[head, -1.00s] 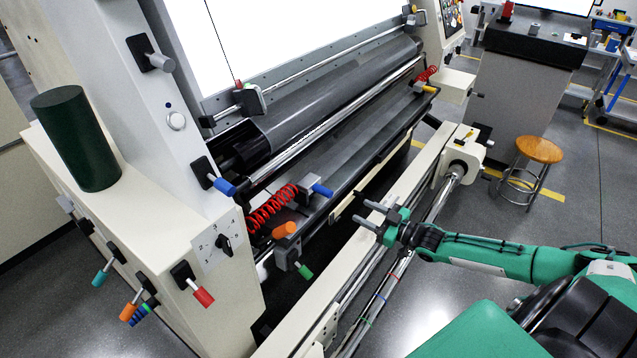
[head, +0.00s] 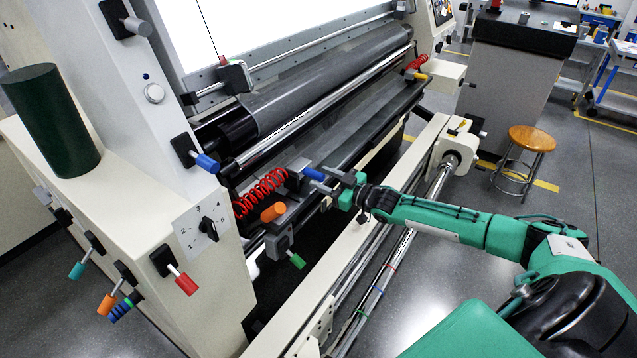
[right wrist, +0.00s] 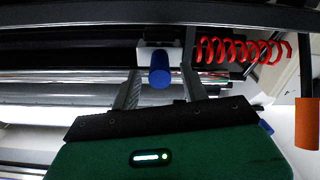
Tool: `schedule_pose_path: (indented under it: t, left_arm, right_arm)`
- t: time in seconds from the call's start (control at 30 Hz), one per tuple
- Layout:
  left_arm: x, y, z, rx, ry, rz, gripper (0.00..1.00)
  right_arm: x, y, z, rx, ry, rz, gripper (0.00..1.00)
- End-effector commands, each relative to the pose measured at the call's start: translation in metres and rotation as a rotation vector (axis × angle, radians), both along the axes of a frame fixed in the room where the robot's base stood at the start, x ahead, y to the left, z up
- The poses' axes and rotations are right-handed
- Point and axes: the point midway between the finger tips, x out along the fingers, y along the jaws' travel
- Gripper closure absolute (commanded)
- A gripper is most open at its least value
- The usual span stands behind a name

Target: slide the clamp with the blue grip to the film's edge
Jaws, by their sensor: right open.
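The clamp's blue grip (head: 313,174) sticks out to the right from a dark clamp block (head: 296,171) on the front rail, beside a red coil. In the right wrist view the blue grip (right wrist: 160,68) lies between my two finger tips, with a gap visible on either side. My right gripper (head: 327,181) is open around the grip's end; it also shows in the right wrist view (right wrist: 162,78). The dark film (head: 325,92) lies over the roller behind the rail. My left gripper is not in view.
The red coil (head: 262,192), an orange knob (head: 273,212) and a green grip (head: 297,261) are close to the left of my gripper. A second blue handle (head: 206,163) is on the side panel. A cream beam (head: 345,262) runs below my right arm.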

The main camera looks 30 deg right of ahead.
Motion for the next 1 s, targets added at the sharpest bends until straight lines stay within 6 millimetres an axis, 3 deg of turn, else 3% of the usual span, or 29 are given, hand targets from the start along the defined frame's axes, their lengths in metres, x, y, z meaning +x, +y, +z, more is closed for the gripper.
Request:
schedule_pose_path:
  t: [0.3, 0.6, 0.63, 0.87, 1.0]
  left_arm:
    - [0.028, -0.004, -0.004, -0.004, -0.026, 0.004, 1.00]
    - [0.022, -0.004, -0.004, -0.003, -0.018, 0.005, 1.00]
    - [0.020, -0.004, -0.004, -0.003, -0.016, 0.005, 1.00]
    - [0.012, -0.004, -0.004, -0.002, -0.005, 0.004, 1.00]
    - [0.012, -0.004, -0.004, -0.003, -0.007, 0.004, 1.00]
  right_arm:
    - [0.019, 0.008, -0.001, -0.001, 0.001, 0.000, 0.55]
    - [0.021, 0.008, 0.000, -0.002, 0.001, 0.000, 0.55]
    - [0.021, 0.008, 0.000, -0.002, 0.001, 0.000, 0.57]
    - [0.020, 0.008, 0.000, -0.002, 0.001, 0.000, 1.00]
    - [0.020, 0.009, 0.000, -0.001, 0.002, 0.000, 1.00]
